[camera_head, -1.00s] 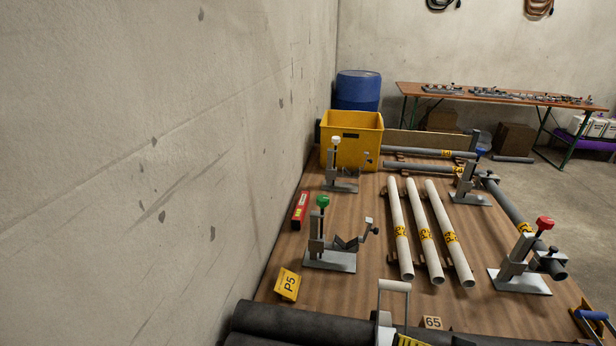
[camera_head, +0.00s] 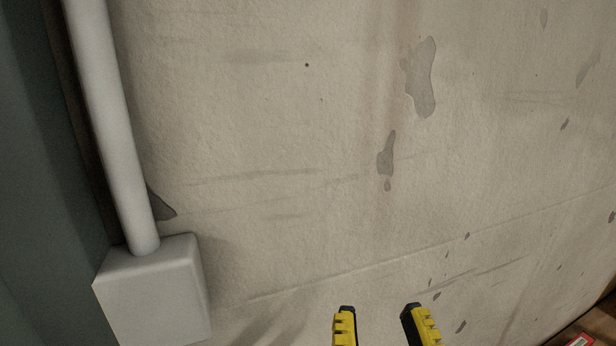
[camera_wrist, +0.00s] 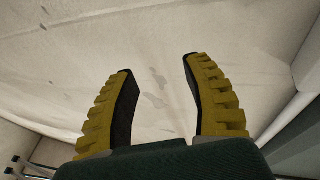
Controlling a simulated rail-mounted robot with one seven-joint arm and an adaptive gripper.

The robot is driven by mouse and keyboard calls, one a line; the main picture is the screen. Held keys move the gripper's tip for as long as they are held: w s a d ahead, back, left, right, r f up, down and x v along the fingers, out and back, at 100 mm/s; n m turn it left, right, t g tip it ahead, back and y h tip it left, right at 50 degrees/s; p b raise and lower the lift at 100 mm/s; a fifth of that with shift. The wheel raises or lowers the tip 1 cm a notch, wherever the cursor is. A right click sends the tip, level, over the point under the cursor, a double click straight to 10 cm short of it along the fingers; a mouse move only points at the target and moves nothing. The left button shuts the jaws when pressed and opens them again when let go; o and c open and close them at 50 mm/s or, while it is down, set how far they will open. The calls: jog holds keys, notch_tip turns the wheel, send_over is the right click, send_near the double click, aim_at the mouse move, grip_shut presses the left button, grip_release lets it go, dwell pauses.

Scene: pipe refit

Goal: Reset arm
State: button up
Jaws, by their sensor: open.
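My gripper (camera_head: 378,311) shows at the bottom of the head view as two yellow fingers with black tips, set apart. In the wrist view my gripper (camera_wrist: 157,75) is open with nothing between its fingers. The fingers point toward the pale, stained concrete wall (camera_head: 290,130). I cannot tell how far the fingertips are from the wall. The rest of my arm is out of the head view.
A grey box (camera_head: 155,290) with a vertical pipe (camera_head: 110,110) above it is on the wall at the left. A red object (camera_head: 580,341) and a brown wooden surface (camera_head: 602,325) show at the bottom right corner.

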jog(key=shift+t, duration=0.5)
jog(key=r, duration=0.1)
jog(key=s+a+r+p, duration=0.1)
jog(key=a+r, duration=0.1)
jog(key=r, duration=0.1)
jog(key=shift+s, duration=0.2)
jog(key=shift+o, duration=0.2)
notch_tip(320, 180, up, 36)
jog(key=p, duration=3.7)
jog(key=shift+w+d+r, duration=0.15)
jog(key=shift+d+r, duration=0.05)
jog(key=shift+f, duration=0.2)
